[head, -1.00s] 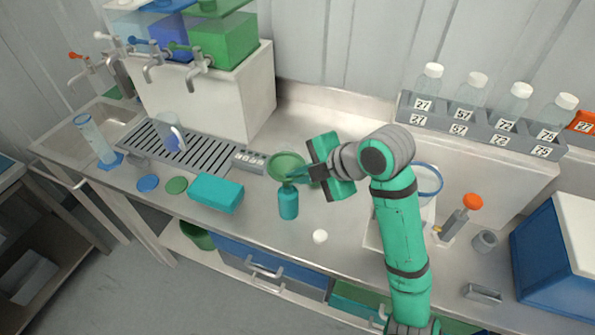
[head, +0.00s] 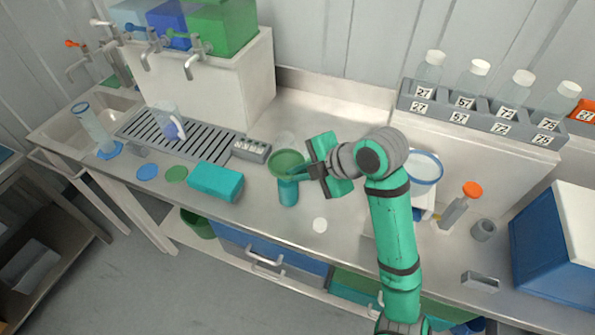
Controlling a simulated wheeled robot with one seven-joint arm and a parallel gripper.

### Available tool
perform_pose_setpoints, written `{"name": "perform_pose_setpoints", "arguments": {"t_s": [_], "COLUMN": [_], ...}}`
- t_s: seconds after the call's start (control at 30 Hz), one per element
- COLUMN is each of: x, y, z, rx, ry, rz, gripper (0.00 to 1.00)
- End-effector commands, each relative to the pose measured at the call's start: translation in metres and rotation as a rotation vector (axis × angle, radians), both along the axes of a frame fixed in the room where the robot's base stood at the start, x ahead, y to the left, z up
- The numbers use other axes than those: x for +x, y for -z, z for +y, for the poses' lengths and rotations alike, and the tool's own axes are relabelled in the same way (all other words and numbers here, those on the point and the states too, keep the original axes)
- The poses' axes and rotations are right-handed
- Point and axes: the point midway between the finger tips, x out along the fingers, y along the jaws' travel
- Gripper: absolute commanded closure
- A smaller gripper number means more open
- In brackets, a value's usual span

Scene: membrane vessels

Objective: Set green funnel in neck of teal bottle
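The green funnel (head: 286,161) is upright, with its wide mouth facing up. It is directly over the teal bottle (head: 288,193), which stands upright on the steel counter. The funnel's lower part overlaps the bottle's top in the picture, so I cannot tell how far the stem is inside the neck. My gripper (head: 297,174) comes in from the right, and its fingers are shut on the funnel's side below the rim. The bottle's neck is mostly hidden by the funnel and fingers.
A teal box (head: 216,181) lies left of the bottle, with a grey block holding small vials (head: 251,150) behind it. A white round object (head: 320,225) lies in front, to the right. A clear round item (head: 284,139) is behind the funnel. The counter's front edge is close.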

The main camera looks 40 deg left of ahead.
Motion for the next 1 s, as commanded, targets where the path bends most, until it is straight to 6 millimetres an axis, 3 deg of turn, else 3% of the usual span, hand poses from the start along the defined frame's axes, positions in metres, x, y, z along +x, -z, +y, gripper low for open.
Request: {"name": "perform_pose_setpoints", "arguments": {"t_s": [0.07, 0.1, 0.17, 0.57, 1.0], "x": [0.000, 0.000, 0.000, 0.000, -0.002], "y": [0.001, 0.001, 0.001, -0.005, -0.059], "z": [0.000, 0.000, 0.000, -0.005, -0.056], "rx": [-0.002, -0.002, -0.001, 0.000, -0.002], "ry": [-0.001, -0.001, 0.000, 0.001, 0.000], "rz": [0.002, 0.002, 0.002, 0.000, -0.002], "gripper": [1.00, 0.87, 0.74, 0.74, 0.74]}}
